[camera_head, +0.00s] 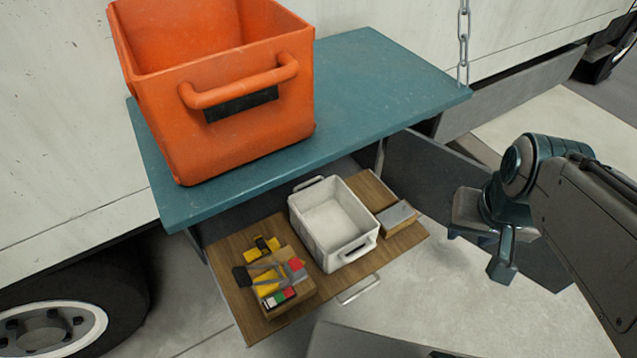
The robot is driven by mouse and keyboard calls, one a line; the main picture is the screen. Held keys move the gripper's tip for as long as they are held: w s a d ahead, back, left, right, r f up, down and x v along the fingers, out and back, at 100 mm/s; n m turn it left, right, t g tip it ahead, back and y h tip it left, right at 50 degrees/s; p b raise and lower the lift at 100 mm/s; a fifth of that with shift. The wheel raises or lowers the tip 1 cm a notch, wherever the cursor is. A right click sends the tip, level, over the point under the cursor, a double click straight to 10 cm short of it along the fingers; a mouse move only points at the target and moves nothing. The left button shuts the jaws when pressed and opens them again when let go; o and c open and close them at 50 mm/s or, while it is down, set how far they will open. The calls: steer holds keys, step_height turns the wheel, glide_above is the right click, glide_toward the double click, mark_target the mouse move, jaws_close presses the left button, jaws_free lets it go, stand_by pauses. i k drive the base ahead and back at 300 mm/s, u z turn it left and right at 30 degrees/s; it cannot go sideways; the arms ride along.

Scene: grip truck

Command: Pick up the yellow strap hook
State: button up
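A yellow and black item (262,246), which looks like the strap hook, lies on the left part of the wooden drawer board (228,285). It is small, and its exact shape is hard to tell. Just in front of it, a small brown box (304,291) holds more yellow pieces, a dark-handled tool and red, green and white blocks. My gripper (479,252) is in the air to the right of the drawer, well apart from the yellow item. Its two fingers are spread, with nothing seen between them.
A white bin (325,241), empty inside, stands mid-drawer, with a grey-topped block (397,217) to its right. A teal shelf (375,85) overhangs the drawer's back and carries a large orange crate (255,125). A chain (463,45) hangs at the shelf's right end.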

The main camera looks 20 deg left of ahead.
mark_target(260, 242)
steer(key=z, duration=0.7)
steer(key=k, duration=0.75)
steer(key=u, duration=1.8)
steer(key=i, duration=0.15)
steer(key=z, duration=0.15)
